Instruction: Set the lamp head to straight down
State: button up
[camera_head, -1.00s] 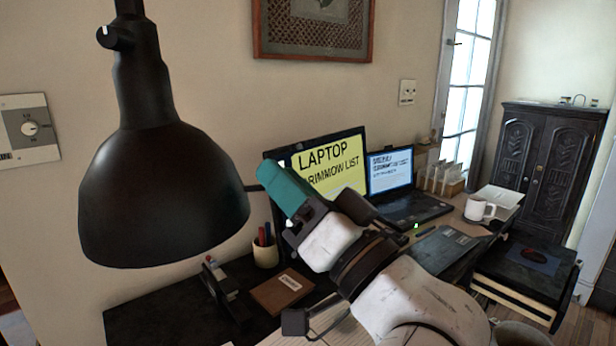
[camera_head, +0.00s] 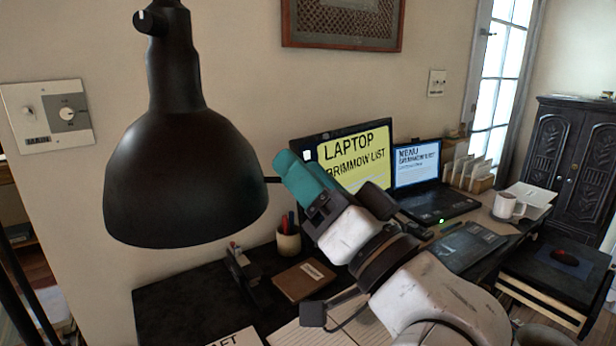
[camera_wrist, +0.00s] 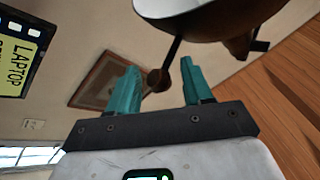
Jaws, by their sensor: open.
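The black lamp head (camera_head: 185,180) hangs at the left in the head view, its neck close to upright. Its rim slants up toward the right, so it looks slightly tilted. A thin rod (camera_head: 273,180) sticks out from the shade's right side toward my gripper (camera_head: 283,164). In the wrist view, the shade (camera_wrist: 205,12) shows at the top. The rod ends in a dark ball (camera_wrist: 158,80), which appears between the teal fingers of my gripper (camera_wrist: 160,72). The fingers are apart. I cannot tell whether either touches the ball.
Below is a dark desk (camera_head: 180,300) with a pen cup (camera_head: 288,243), a brown notebook (camera_head: 303,280) and a stapler-like object (camera_head: 240,265). A monitor (camera_head: 355,160) and a laptop (camera_head: 430,180) stand behind my arm. A wall panel (camera_head: 48,115) is at the left.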

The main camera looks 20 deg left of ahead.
jog(key=b+v, duration=0.2)
jog(key=v, duration=0.8)
jog(key=shift+s+d+f, duration=0.15)
jog(key=shift+s+d, duration=0.05)
jog(key=shift+d, duration=0.1)
jog(key=d+f+m+g+h+p, duration=0.1)
jog(key=d+f+h, duration=0.35)
jog(key=f, duration=0.45)
jog(key=d+f+m+h+p, duration=0.1)
jog(key=d+f+h, duration=0.35)
jog(key=f, duration=0.55)
jog(key=d+f+m+g+h+p, duration=0.1)
jog(key=d+f+m+h, duration=0.15)
jog(key=d+f, duration=0.5)
jog(key=s+d+f+g+h+p, duration=0.1)
jog(key=s+d+f+g+h, duration=0.3)
jog(key=s+d+f, duration=0.3)
jog(key=s+d+f+m+g+h+p, duration=0.1)
jog(key=s+d+f+g+h, duration=0.3)
jog(key=s+d+f, duration=0.3)
jog(key=s+f+g, duration=0.1)
jog(key=s+f, duration=0.3)
jog(key=s, duration=0.5)
jog(key=shift+d+f, duration=0.25)
jog(key=shift+f, duration=0.1)
jog(key=shift+c, duration=0.4)
